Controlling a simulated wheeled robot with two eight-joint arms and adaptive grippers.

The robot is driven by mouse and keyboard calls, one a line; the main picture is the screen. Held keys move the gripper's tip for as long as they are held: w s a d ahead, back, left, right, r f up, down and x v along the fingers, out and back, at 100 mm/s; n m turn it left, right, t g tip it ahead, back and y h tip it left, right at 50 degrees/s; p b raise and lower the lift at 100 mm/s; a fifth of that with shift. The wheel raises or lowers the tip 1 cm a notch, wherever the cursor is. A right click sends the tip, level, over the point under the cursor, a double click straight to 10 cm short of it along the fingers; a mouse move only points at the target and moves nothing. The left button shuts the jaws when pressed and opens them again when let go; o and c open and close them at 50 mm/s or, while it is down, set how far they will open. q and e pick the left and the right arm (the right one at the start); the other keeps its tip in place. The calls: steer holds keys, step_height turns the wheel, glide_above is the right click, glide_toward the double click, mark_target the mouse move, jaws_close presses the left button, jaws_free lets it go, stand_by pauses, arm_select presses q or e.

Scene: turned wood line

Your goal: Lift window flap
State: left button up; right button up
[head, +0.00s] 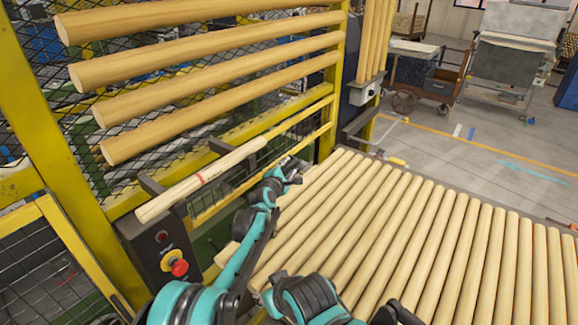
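The window flap appears to be the low yellow-framed mesh panel (312,136) in the guard fence, left of centre. It looks upright and closed, though part of it is hidden behind a light wooden rod and my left arm. My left gripper (294,166) is small and dark, close to the panel's lower yellow rail on the near side. I cannot tell whether it touches the rail, or whether its fingers are open or shut. My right gripper is not in view; only teal and black arm parts show at the bottom.
A row of turned wooden rods (440,240) fills the right foreground. Several thick rods (200,57) lie across the fence above the panel. A rod with a red mark (215,172) rests on brackets. A control box with a red stop button (179,267) stands at lower left.

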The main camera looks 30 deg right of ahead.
arm_select(q)
steer(key=shift+x, duration=1.15)
jaws_close()
steer(key=shift+s, duration=0.1)
